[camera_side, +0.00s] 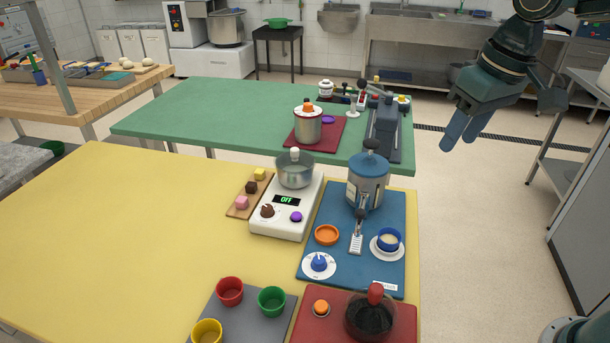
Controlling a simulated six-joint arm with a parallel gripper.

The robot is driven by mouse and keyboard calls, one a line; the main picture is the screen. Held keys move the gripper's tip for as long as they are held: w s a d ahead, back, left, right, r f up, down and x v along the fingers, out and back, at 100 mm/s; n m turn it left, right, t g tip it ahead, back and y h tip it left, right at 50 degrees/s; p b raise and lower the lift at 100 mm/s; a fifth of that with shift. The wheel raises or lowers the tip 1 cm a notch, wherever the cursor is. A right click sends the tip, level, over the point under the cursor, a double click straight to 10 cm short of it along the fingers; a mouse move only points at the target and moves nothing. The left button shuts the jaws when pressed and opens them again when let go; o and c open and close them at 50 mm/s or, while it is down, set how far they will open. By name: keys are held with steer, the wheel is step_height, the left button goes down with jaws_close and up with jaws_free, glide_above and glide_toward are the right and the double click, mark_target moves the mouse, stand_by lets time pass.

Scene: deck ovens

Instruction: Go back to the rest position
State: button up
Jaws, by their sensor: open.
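My gripper (467,133) is at the upper right, in the air to the right of the tables and above the floor. Its two blue-grey fingers point down and to the left. They are apart, with nothing seen between them. It touches nothing that I can see.
A yellow table (100,230) holds a white hot plate with a pot (295,175), a blue mat (335,212) with a blue-lidded canister (367,187), and several cups. A green table (190,110) stands behind. A metal shelf (548,165) stands at right. Open floor (480,230) lies between.

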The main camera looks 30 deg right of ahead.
steer(key=s+d+f+t, duration=0.2)
steer(key=s+d+t, duration=0.1)
steer(key=s, duration=1.1)
steer(key=shift+s+d+f, duration=0.15)
steer(key=shift+s+d, duration=0.2)
steer(key=shift+d, duration=0.25)
